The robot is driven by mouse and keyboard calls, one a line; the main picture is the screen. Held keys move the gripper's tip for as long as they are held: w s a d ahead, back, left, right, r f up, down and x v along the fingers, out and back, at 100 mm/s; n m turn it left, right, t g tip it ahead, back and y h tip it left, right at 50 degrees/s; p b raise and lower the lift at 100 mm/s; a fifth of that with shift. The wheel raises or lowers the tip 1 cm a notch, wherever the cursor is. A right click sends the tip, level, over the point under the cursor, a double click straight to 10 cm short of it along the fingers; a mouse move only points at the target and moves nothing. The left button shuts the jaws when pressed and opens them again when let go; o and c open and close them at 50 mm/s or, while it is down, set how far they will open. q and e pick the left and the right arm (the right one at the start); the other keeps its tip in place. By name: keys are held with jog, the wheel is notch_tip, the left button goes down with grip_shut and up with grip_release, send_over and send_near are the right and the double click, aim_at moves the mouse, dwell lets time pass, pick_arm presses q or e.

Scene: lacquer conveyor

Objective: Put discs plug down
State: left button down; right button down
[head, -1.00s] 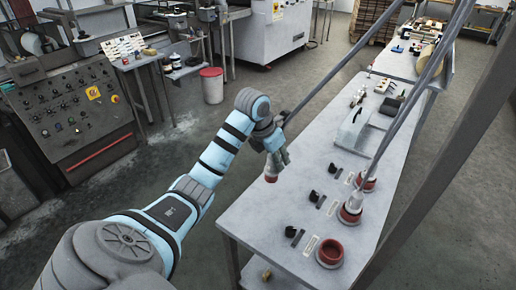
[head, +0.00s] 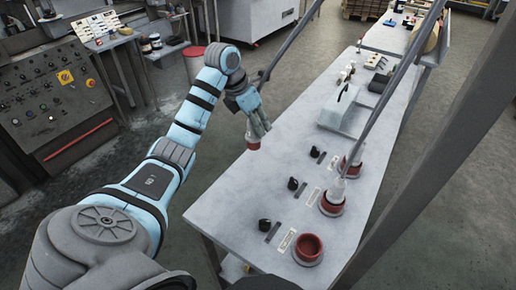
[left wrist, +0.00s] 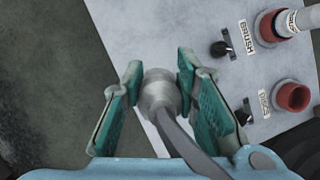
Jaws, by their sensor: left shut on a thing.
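My left gripper (head: 262,128) is shut on a plug (head: 253,142), over the table's left edge in the head view. The plug has a red lower part there. In the left wrist view it is a grey metal cylinder (left wrist: 160,92) between the green finger pads, with a grey hose running from it. A red-lined socket labelled DISCS (left wrist: 292,97) stands empty to the right, apart from the plug; it seems to be the near empty socket (head: 308,248) in the head view. My right gripper is not in view.
The BRUSH socket (left wrist: 266,26) and another socket (head: 349,164) hold plugs. Black knobs (head: 265,225) stand beside the sockets. Slanting hoses or poles (head: 390,95) rise over the table. The pale tabletop (head: 235,195) left of the knobs is clear.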

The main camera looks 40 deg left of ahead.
pick_arm(q)
notch_tip(320, 180, down, 10)
jog(key=shift+r, duration=0.25)
jog(key=shift+w, duration=0.1)
jog(key=shift+f, duration=0.1)
jog(key=c, duration=1.2)
grip_release()
jog(key=shift+c, duration=0.2)
jog(key=v, duration=1.2)
jog(key=shift+p, duration=0.3)
